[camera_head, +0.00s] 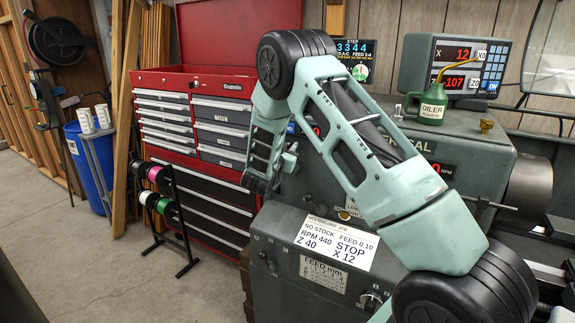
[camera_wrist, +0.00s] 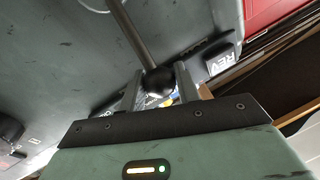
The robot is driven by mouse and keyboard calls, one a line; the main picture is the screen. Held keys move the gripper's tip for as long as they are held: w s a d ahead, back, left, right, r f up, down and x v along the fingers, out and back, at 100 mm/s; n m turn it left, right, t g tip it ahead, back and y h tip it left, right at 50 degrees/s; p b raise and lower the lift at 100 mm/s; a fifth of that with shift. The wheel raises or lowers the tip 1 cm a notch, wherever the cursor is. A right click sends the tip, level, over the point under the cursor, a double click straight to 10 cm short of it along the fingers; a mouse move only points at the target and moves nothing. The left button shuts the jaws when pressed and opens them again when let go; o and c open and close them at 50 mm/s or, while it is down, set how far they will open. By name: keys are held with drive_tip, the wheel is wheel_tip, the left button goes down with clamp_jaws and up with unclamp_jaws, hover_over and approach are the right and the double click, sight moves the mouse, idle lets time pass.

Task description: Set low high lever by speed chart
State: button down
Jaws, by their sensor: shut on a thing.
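In the wrist view, my gripper (camera_wrist: 158,88) is shut with its two fingers on either side of a black ball knob (camera_wrist: 158,80). The knob ends a grey metal lever rod (camera_wrist: 131,30) that runs up along a grey machine face. A label reading REV (camera_wrist: 222,61) is beside it; I cannot read a low or high mark. In the head view, my arm hides the gripper and the lever. A white job card (camera_head: 337,238) on the lathe reads RPM 440, feed 0.10, stop X 12, Z 40. A metal feed plate (camera_head: 323,274) is below it; its small print is unreadable.
The grey lathe headstock (camera_head: 480,165) carries a readout (camera_head: 455,65) and a green oiler can (camera_head: 431,104). A red tool chest (camera_head: 195,125) and a spool rack (camera_head: 172,215) stand left of it. The floor (camera_head: 75,260) at left is clear.

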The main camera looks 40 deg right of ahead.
drive_tip(key=shift+s+d+f+m+h+b, duration=0.2)
drive_tip(key=shift+s+m+b, duration=0.55)
drive_tip(key=shift+b, duration=0.85)
drive_tip(key=shift+s+d+f+m+h+b, duration=0.1)
drive_tip(key=shift+s+d+f+m+b, duration=0.25)
drive_tip(key=shift+m+b, duration=0.95)
drive_tip(key=shift+s+d+f+m+h+b, duration=0.15)
drive_tip(key=shift+s+m+b, duration=0.45)
drive_tip(key=shift+b, duration=1.35)
drive_tip(key=shift+s+g, duration=0.15)
drive_tip(key=shift+g, duration=0.15)
drive_tip(key=c, duration=1)
unclamp_jaws()
drive_tip(key=shift+c, duration=0.2)
drive_tip(key=shift+r, duration=0.1)
drive_tip(key=shift+a, duration=0.1)
drive_tip(key=b+v, duration=0.5)
drive_tip(key=v, duration=1.2)
drive_tip(key=shift+s+a+f, duration=0.1)
drive_tip(key=shift+a+f, duration=0.1)
drive_tip(key=shift+f, duration=0.05)
